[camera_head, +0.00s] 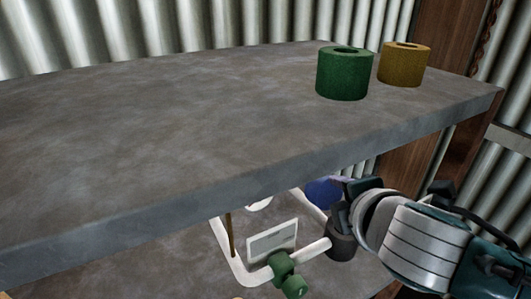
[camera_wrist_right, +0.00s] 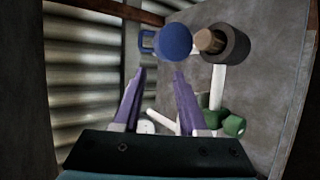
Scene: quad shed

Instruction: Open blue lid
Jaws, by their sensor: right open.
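The round blue lid (camera_head: 321,190) shows in the head view below the upper shelf's front edge, partly hidden by my right gripper (camera_head: 344,192). In the right wrist view the blue lid (camera_wrist_right: 175,40) lies just beyond the fingertips, with a blue loop at its left. My right gripper (camera_wrist_right: 159,74) has its purple fingers spread apart with nothing between them. The lid is ahead of the fingers, and I cannot tell whether they touch it. My left gripper is not in view.
A dark cylinder (camera_wrist_right: 228,43) with a brown core stands right of the lid. White pipes (camera_head: 240,268) and green knobs (camera_head: 283,266) sit on the lower shelf. A green cylinder (camera_head: 342,75) and a yellow cylinder (camera_head: 404,66) stand on the otherwise bare upper shelf (camera_head: 160,130).

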